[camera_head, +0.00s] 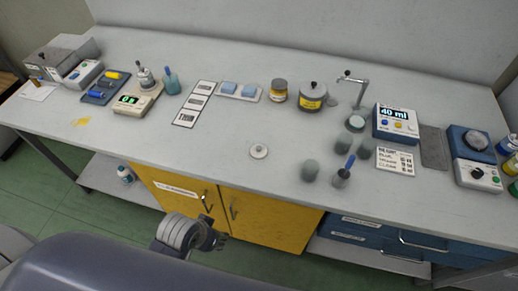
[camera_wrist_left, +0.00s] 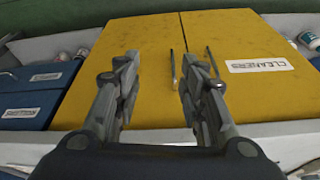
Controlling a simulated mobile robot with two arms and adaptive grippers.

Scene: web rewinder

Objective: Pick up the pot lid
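A small pale round lid with a knob (camera_head: 259,151) lies alone on the middle of the grey bench, towards its front edge. A grey pot with a yellow label (camera_head: 312,101) stands farther back and has a dark knobbed lid on top (camera_head: 313,88). I cannot tell for sure which of the two lids is the pot lid. My left gripper (camera_head: 221,239) is below and in front of the bench edge, apart from both lids. In the left wrist view its fingers (camera_wrist_left: 160,65) are spread and empty, facing the yellow cabinet. My right gripper is not in view.
The bench (camera_head: 210,153) is clear around the small lid. Grey cups (camera_head: 310,171) and a cup with a blue handle (camera_head: 341,179) stand to its right. Yellow cabinet doors (camera_head: 265,220) with handles are below the bench edge.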

